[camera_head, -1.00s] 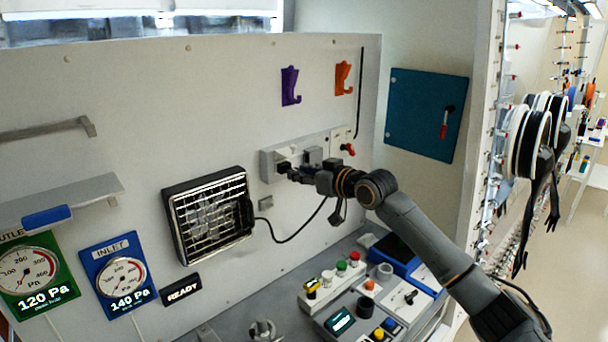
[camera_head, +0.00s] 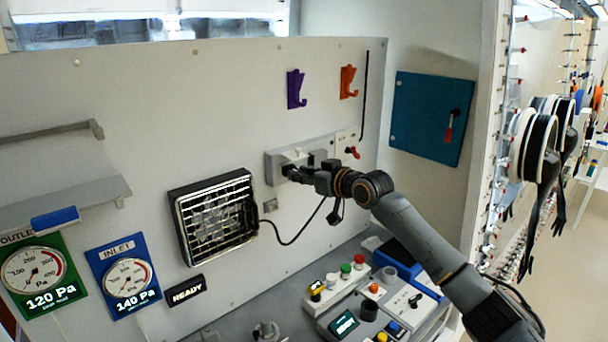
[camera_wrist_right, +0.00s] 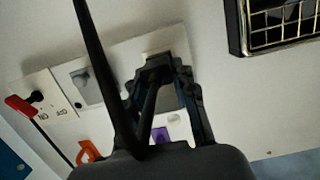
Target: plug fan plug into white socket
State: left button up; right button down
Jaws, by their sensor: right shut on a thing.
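The fan (camera_head: 213,215) is a black-framed grille on the wall panel. Its black cable (camera_head: 290,242) loops right and up towards my right gripper (camera_head: 292,172). That gripper is at the white socket box (camera_head: 277,165) and is shut on the dark fan plug, mostly hidden by the fingers. In the right wrist view the fingers (camera_wrist_right: 168,68) close around a dark piece against the pale socket plate (camera_wrist_right: 183,38). Whether the plug is seated or only touching the socket cannot be told. My left gripper is not in view.
A grey socket (camera_wrist_right: 86,86) and a red switch (camera_head: 353,152) are beside the white one. Purple (camera_head: 296,89) and orange (camera_head: 347,81) hooks are above. A control box with buttons (camera_head: 345,323) stands below. A dark cable crosses the wrist view.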

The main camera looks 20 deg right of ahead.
jog(key=shift+r, duration=0.15)
jog(key=c, duration=1.3)
grip_release()
jog(key=shift+w, duration=0.1)
jog(key=shift+c, duration=0.2)
jog(key=o, duration=0.4)
jog(key=shift+w+a, duration=0.1)
jog(key=shift+a, duration=0.05)
jog(key=shift+c, duration=0.2)
jog(key=shift+s+d, duration=0.25)
jog(key=shift+s, duration=0.1)
jog(key=v, duration=1.1)
jog(key=shift+s, duration=0.15)
jog(key=shift+a, duration=0.1)
